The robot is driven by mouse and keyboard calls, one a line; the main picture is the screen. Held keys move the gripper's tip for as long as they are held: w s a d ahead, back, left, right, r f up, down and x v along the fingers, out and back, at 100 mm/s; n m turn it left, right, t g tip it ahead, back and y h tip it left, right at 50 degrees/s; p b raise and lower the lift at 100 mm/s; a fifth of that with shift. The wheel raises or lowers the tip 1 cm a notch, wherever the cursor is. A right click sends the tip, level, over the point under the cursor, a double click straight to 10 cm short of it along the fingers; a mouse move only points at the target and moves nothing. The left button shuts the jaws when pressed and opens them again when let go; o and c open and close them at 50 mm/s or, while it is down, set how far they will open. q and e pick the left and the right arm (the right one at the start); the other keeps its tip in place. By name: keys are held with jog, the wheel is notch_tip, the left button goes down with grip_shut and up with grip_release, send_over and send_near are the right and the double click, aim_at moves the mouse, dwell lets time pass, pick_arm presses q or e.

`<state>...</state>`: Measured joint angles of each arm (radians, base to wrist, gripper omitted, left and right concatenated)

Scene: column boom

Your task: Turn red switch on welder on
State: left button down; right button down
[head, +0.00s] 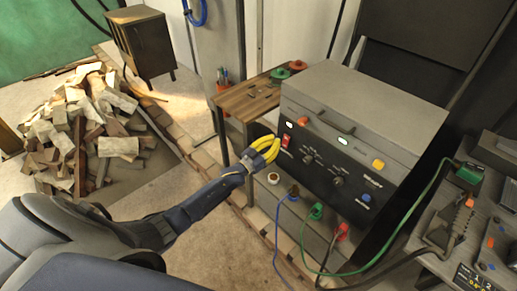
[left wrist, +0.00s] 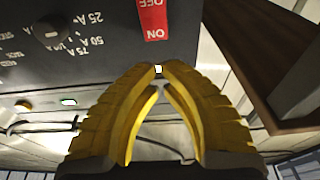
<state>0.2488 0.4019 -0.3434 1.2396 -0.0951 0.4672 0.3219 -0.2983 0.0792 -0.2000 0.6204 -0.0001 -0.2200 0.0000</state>
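The welder (head: 355,125) is a grey box with a black front panel. Its red switch (head: 285,141) is at the left end of that panel. In the left wrist view the red switch (left wrist: 154,18) shows upside down with OFF and ON lettering, and its far end is cut off. My left gripper (head: 276,146) has yellow fingers and is just in front of the panel beside the switch. In the left wrist view its fingertips (left wrist: 159,70) nearly meet, with a small white light showing between them. Nothing is held. Contact with the switch cannot be told. My right gripper is out of view.
A wooden side table (head: 248,98) stands left of the welder. Green and red cable plugs (head: 317,211) sit below the panel, with cables hanging down. Another machine (head: 480,235) stands at the right. A firewood pile (head: 85,125) lies at the left.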

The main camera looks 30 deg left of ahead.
pick_arm(q)
jog(key=s+a+r, duration=0.1)
jog(key=s+a, duration=0.1)
jog(key=s, duration=0.6)
jog(key=shift+a+r, duration=0.3)
jog(key=shift+a, duration=0.05)
jog(key=shift+w, duration=0.1)
